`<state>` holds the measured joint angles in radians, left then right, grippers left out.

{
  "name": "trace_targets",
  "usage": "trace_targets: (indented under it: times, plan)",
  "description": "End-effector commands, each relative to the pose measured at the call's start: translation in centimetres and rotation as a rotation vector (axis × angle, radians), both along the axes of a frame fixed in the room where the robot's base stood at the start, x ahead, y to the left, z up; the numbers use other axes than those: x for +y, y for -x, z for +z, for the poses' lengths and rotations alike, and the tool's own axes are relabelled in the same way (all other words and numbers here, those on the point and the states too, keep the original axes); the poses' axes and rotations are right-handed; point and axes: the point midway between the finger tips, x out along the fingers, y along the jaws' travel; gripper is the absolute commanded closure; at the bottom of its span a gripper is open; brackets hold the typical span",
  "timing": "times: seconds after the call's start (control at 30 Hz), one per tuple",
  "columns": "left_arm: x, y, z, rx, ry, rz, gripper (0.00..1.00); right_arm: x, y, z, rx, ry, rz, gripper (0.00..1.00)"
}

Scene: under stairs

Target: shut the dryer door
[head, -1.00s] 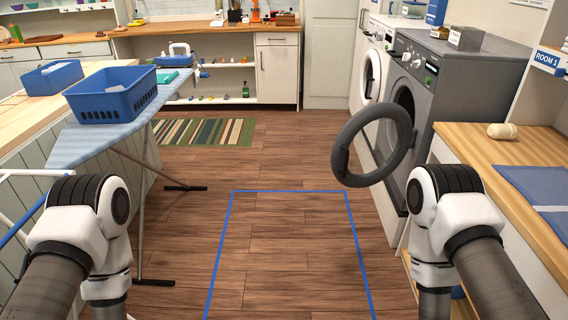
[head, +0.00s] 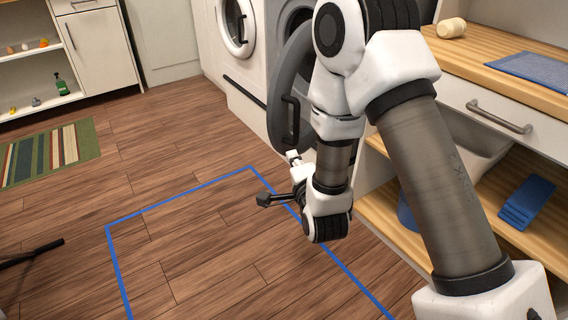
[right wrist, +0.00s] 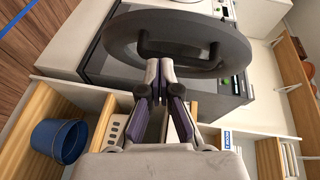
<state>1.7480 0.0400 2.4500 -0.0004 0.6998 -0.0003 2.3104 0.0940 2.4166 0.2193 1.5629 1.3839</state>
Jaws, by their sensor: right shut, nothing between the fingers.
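The grey round dryer door (head: 278,95) stands open, swung out from the dryer and seen nearly edge-on in the head view, with a black handle (head: 290,122) on it. My right arm hides part of the door and most of the dryer. My right gripper (head: 294,158) is low beside the door's lower edge, shut and empty. In the right wrist view, the shut fingertips (right wrist: 160,67) point at the door ring (right wrist: 117,45) and overlap its near rim; contact cannot be told. The dark grey dryer body (right wrist: 232,92) shows behind. My left gripper is out of view.
A white washer (head: 236,28) stands beyond the dryer. A wooden counter (head: 500,50) with a drawer and open shelves (head: 545,235) runs along the right. A blue bucket (right wrist: 58,140) shows in the right wrist view. The floor inside the blue tape (head: 190,215) is clear.

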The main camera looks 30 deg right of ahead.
Motion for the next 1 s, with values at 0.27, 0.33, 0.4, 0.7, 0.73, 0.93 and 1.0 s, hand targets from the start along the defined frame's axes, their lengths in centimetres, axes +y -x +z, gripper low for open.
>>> trace_targets:
  times: [0.27,0.33,0.4,0.7,0.73,0.93,1.0]
  plan:
    - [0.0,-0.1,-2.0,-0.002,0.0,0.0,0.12,-1.1,-1.7,2.3,-0.174,-0.108,-0.038,1.0]
    - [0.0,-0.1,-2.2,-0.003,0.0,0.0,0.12,-1.4,-2.8,2.3,-0.175,-0.109,-0.038,1.0]
    - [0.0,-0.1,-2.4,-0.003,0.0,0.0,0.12,-1.9,-4.2,2.2,-0.173,-0.107,-0.038,1.0]
    - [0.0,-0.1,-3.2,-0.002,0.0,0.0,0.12,-3.4,-9.2,2.1,-0.167,-0.105,-0.036,1.0]
    - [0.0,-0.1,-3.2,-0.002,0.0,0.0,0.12,-3.5,-9.5,2.1,-0.167,-0.105,-0.036,1.0]
    - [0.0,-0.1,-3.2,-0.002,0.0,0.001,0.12,-3.7,-10.0,2.2,-0.165,-0.105,-0.035,1.0]
    - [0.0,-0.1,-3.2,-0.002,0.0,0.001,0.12,-3.7,-10.0,2.2,-0.165,-0.105,-0.035,1.0]
